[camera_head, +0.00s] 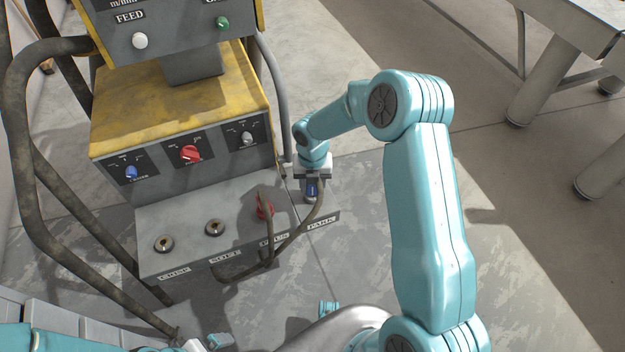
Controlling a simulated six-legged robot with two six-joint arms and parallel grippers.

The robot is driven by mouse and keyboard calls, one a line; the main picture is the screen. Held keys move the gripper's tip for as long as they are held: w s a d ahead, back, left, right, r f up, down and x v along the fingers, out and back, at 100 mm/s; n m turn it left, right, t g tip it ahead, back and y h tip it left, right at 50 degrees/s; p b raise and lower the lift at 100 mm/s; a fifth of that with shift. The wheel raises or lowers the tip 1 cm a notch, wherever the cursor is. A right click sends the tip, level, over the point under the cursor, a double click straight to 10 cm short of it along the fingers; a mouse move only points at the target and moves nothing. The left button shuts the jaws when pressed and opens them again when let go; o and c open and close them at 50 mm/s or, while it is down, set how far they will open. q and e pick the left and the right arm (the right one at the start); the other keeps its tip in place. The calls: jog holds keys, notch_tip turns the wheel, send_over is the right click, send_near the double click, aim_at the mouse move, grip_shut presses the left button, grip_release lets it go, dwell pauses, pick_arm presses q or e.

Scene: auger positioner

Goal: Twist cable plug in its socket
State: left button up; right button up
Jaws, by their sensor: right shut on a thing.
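My right gripper (312,186) reaches down at the right end of the grey socket panel (185,208). It is shut on a blue cable plug (311,191), over the spot labelled PARK. The socket under the plug is hidden, so I cannot tell how deep it sits. A dark cable (297,236) hangs from the plug and loops in front of the panel. A red plug (265,207) stands at the third position. Two round sockets, one at left (163,243) and one nearer the middle (215,228), are empty.
The yellow and grey machine (180,100) rises behind the panel, with blue, red and grey knobs on its face. Thick hoses (22,170) curve down its left side. Table legs (545,80) stand at the upper right. The floor right of my arm is clear.

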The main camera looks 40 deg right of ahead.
jog(key=o, duration=1.2)
notch_tip(320, 180, up, 16)
jog(key=p, duration=0.4)
jog(key=shift+r, duration=0.15)
